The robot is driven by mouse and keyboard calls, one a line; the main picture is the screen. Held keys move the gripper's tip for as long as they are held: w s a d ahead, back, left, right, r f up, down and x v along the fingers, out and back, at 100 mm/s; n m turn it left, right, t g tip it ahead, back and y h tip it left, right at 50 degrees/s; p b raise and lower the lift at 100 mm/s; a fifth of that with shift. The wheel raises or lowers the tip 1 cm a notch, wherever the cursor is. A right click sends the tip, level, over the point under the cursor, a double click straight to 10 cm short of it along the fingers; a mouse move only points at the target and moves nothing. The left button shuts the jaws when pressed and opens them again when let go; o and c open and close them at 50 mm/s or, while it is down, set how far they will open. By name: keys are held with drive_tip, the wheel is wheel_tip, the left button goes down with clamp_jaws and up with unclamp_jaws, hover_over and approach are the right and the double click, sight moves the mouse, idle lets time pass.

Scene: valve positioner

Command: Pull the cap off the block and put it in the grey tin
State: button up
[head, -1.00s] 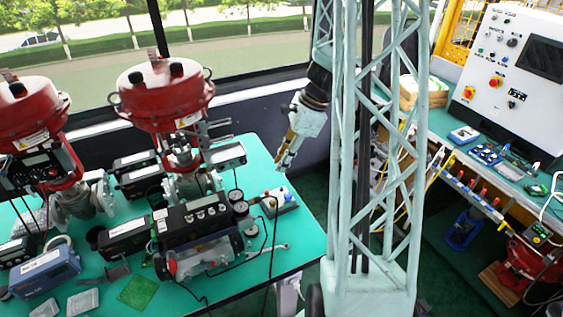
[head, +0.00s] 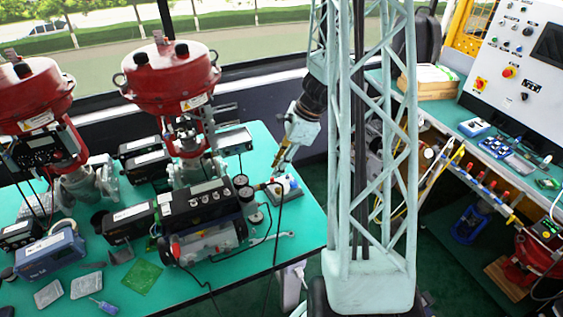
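My gripper (head: 279,166) points down over the right part of the green table, in the head view. Its tips are just above a small light block (head: 285,192) with a blue part and an orange-brown part on it. I cannot tell whether the tips touch it. The fingers are too small to tell open from shut. The cap is too small to pick out with certainty. Two shallow grey pieces lie at the table's front left, one (head: 48,293) beside the other (head: 84,286); I cannot tell which is the grey tin.
A black and grey positioner assembly (head: 203,205) with gauges stands left of the block. Red-topped valves (head: 171,86) stand behind it. A dark cable hangs near the block. A green board (head: 142,277) and a blue-handled tool (head: 103,305) lie at the front left.

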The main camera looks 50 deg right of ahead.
sight(271, 178)
drive_tip(key=shift+b+x, duration=0.55)
drive_tip(key=shift+x, duration=1.85)
drive_tip(key=shift+c, duration=0.4)
clamp_jaws()
